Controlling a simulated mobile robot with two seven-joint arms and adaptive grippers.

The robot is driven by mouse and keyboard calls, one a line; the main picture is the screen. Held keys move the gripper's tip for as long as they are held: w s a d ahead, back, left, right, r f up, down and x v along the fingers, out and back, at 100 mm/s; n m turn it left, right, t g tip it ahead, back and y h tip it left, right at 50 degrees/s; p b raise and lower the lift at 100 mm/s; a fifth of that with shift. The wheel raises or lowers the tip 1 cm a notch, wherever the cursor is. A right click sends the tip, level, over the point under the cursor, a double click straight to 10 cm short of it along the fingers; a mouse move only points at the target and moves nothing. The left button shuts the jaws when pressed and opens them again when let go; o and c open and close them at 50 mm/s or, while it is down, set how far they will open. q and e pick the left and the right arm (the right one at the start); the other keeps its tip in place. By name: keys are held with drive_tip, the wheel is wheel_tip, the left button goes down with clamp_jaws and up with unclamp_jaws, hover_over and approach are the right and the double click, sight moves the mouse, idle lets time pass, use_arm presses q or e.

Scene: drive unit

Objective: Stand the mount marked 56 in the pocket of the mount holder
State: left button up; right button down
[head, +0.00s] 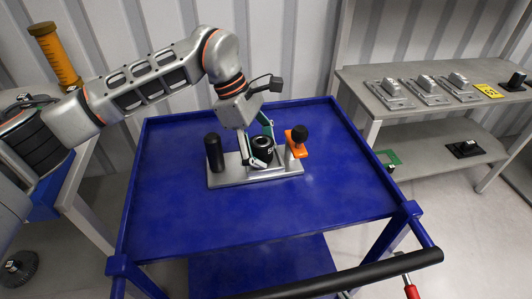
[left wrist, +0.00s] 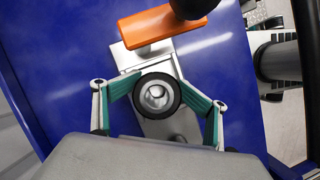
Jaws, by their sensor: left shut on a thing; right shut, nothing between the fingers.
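The mount (head: 262,148) is a short black cylinder, upright, with a white mark on its side too small to read in full. In the left wrist view the mount (left wrist: 157,96) is a black ring with a bright metal inside. My left gripper (head: 257,150) is shut on it from both sides, with teal finger pads. The mount holder (head: 230,176) is a silver plate on the blue cart, with a black post (head: 213,152) at its left and an orange clamp (head: 298,146) with a black knob at its right. The mount is at the plate; its base and the pocket are hidden. My right gripper is out of view.
The blue cart top (head: 330,185) is clear around the holder. A grey shelf (head: 400,112) at the right carries several metal blocks, a yellow label (head: 488,91) and a black part (head: 516,82). A black handle bar (head: 350,272) crosses the cart's front.

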use_arm(q)
drive_tip(key=v, duration=1.1)
drive_tip(key=shift+r, duration=0.4)
use_arm(e)
drive_tip(key=shift+w, duration=0.1)
use_arm(q)
drive_tip(key=shift+w+a+r, duration=0.1)
use_arm(e)
drive_tip(key=shift+r, duration=0.1)
use_arm(q)
wheel_tip(320, 180, up, 7)
drive_tip(key=p, duration=0.4)
use_arm(e)
wheel_tip(320, 180, up, 6)
drive_tip(key=w+t, duration=0.1)
drive_tip(key=w, duration=0.1)
drive_tip(key=shift+w+r, duration=0.2)
drive_tip(key=shift+w, duration=0.15)
drive_tip(key=shift+a, duration=0.1)
drive_tip(key=shift+s+f, duration=0.1)
